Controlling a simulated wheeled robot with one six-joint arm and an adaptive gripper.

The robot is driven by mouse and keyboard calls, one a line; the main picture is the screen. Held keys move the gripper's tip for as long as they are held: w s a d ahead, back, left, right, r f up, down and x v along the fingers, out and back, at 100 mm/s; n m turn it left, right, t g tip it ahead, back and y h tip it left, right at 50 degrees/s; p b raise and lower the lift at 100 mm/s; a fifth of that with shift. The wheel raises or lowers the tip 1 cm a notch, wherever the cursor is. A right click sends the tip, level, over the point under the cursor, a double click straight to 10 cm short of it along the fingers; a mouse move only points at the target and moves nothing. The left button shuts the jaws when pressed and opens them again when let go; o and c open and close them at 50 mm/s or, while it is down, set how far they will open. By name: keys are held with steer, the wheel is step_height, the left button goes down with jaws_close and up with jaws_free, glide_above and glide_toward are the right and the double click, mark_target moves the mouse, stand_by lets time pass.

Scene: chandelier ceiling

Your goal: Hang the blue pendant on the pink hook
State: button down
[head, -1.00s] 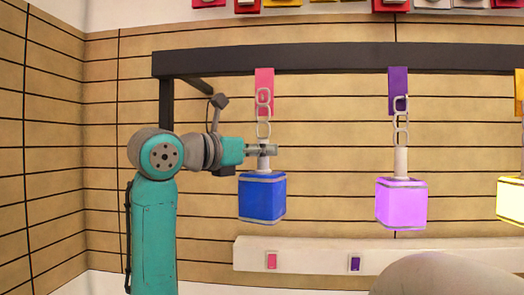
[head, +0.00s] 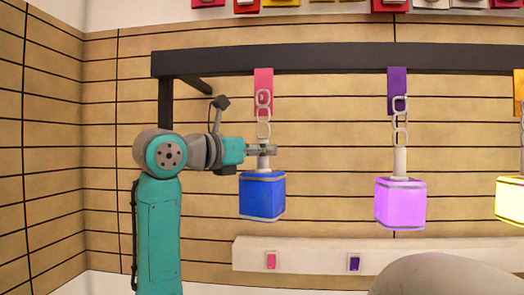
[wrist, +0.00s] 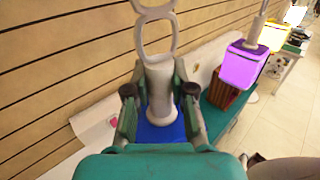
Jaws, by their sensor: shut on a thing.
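The blue pendant (head: 262,196) is a dark blue cube with a grey stem and a chain of grey links (head: 264,115) above it. My gripper (head: 263,150) is shut on the stem, just above the cube. In the wrist view the stem (wrist: 160,95) stands between my two fingers (wrist: 160,108), with the blue cube (wrist: 160,133) below. The pink hook (head: 263,80) hangs from the dark beam, and the top link overlaps it in the head view. I cannot tell whether the link is on the hook or in front of it. The pendant looks upright.
The dark beam (head: 330,58) runs across the top. A lit purple pendant (head: 400,204) hangs at the purple hook (head: 398,82), and a yellow one (head: 511,203) is at the right edge. A white ledge (head: 310,257) with pink and purple tags lies below.

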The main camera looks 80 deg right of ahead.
steer(key=shift+f, duration=0.7)
stand_by(0.5)
steer(key=shift+c, duration=1.3)
jaws_free()
steer(key=a, duration=0.7)
steer(key=shift+s+a, duration=0.2)
steer(key=shift+s, duration=0.15)
steer(key=shift+w+a, duration=0.1)
stand_by(0.5)
